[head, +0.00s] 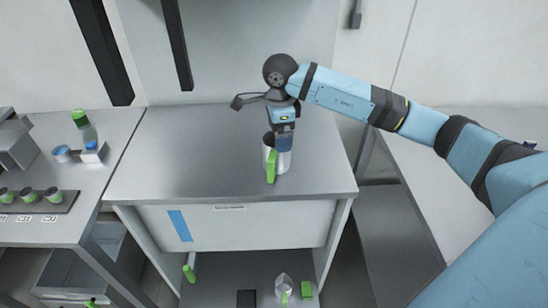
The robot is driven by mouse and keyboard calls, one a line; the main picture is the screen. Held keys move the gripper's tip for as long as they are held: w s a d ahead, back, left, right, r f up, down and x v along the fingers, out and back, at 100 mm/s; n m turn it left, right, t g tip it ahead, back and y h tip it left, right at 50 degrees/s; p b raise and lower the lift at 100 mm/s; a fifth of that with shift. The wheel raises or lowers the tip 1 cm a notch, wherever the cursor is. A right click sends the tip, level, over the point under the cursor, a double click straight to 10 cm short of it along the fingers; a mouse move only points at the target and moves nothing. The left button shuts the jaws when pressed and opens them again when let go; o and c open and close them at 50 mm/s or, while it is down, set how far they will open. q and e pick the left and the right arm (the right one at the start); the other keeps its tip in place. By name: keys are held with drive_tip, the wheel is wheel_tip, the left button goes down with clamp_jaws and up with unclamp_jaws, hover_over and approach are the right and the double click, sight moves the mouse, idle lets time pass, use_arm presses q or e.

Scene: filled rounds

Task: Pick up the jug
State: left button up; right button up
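A metal jug (285,162) with a green handle stands on the steel counter, right of its middle. My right gripper (284,142) points down at the jug's top, and its fingers overlap the rim and upper body. I cannot tell whether the fingers are closed on the jug or only beside it. A second, smaller-looking jug (283,285) with a green handle stands on the low shelf under the counter. My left gripper is not in view.
The steel counter (180,160) is otherwise clear. A side table at left holds a green-capped bottle (85,128), a blue-topped cup (62,154) and a dark tray (68,205) with several small cups. Another counter (450,210) lies at right.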

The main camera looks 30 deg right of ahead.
sight(275, 158)
wheel_tip(275, 158, down, 8)
drive_tip(key=p, duration=0.1)
drive_tip(key=shift+w+f+p, duration=0.15)
drive_tip(key=shift+w+p, duration=0.2)
drive_tip(key=shift+w, duration=0.05)
drive_tip(key=c, duration=1.4)
